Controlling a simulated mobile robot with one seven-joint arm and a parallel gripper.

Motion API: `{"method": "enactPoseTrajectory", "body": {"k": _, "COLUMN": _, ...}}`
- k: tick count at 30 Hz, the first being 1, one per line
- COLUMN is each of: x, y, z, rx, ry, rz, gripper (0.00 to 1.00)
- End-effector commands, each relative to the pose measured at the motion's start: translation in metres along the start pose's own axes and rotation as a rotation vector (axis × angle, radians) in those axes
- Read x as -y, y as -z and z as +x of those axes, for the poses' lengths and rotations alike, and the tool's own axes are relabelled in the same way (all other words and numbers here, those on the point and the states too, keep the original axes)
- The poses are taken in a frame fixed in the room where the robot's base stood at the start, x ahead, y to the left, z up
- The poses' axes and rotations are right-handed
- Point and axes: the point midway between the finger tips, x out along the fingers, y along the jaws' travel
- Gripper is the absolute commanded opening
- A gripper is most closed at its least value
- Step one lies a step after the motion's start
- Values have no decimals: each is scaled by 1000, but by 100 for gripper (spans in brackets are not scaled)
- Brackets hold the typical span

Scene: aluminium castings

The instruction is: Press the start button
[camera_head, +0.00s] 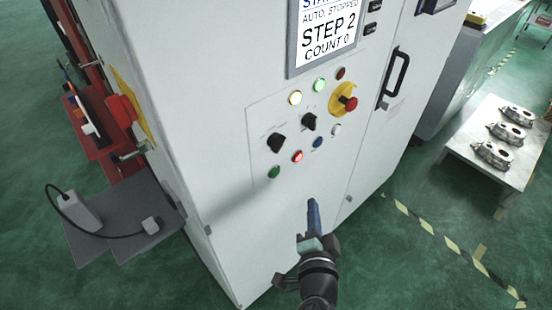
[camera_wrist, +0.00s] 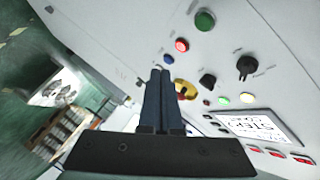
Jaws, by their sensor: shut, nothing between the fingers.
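The white control cabinet carries a button panel. A dark green button (camera_head: 274,172) is at its lower left; it also shows in the wrist view (camera_wrist: 205,20). A lit red button (camera_head: 297,156), a blue button (camera_head: 317,142) and a white button (camera_head: 336,130) run up to its right. A lit green lamp or button (camera_head: 320,85) is in the top row. The labels are too small to read. My gripper (camera_head: 313,205) is shut and empty, below the button rows and apart from the dark green button. In the wrist view the fingertips (camera_wrist: 161,73) lie together.
Black knobs (camera_head: 276,142) and a yellow-and-red stop button (camera_head: 348,103) sit on the same panel. A door handle (camera_head: 394,77) juts out at right. A table with castings (camera_head: 494,153) stands further right.

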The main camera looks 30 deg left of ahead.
Motion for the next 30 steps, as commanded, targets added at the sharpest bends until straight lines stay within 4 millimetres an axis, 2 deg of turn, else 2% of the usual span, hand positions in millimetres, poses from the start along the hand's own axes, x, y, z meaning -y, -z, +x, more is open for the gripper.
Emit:
{"method": "enactPoseTrajectory", "body": {"k": 17, "x": 3, "y": -4, "z": 1, "rx": 8, "ry": -5, "rz": 15, "gripper": 0}}
{"method": "enactPoseTrajectory", "body": {"k": 30, "x": 34, "y": -31, "z": 40, "rx": 10, "ry": -5, "rz": 14, "gripper": 0}}
